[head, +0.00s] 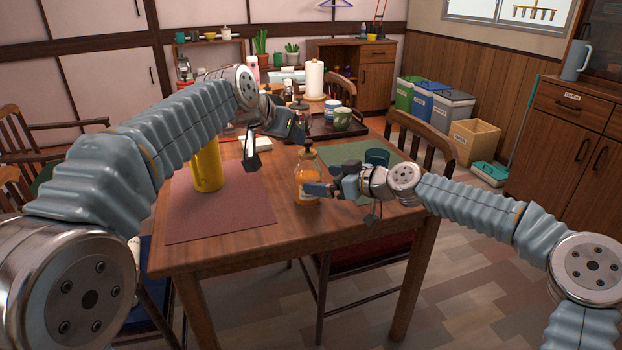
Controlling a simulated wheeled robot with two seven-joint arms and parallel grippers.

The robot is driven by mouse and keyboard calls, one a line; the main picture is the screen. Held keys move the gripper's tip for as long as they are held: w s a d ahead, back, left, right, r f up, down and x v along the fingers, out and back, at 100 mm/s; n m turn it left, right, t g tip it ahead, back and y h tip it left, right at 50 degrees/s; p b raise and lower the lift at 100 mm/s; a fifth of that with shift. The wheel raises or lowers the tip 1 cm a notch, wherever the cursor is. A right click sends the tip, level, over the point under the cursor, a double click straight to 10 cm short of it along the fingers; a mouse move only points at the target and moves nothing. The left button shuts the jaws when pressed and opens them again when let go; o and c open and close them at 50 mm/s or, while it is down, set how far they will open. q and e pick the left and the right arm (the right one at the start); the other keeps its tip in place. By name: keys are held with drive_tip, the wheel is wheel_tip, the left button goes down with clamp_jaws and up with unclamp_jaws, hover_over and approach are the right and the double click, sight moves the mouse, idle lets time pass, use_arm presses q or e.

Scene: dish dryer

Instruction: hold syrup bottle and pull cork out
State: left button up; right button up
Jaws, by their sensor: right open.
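The syrup bottle (306,173), clear with orange contents, stands upright near the table's front edge, between the two mats. My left gripper (281,153) points down from above, to the left of and behind the bottle. Its fingers look spread apart with nothing between them. My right gripper (342,202) is open at the bottle's right side, low down. One finger overlaps the bottle's lower right in the picture; I cannot tell if it touches.
A yellow cylinder (207,167) stands on the dark red mat (225,215) at left. A dark teal cup (377,157) is on the green mat (345,152) behind my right gripper. A tray (350,130) with cups and a paper towel roll (314,78) are farther back.

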sight(308, 178)
drive_tip(key=x, duration=0.6)
drive_tip(key=shift+w+a+f, duration=0.1)
drive_tip(key=shift+a, duration=0.05)
drive_tip(key=shift+c, duration=0.5)
drive_tip(key=c, duration=1.2)
use_arm(q)
drive_tip(key=shift+o, duration=0.4)
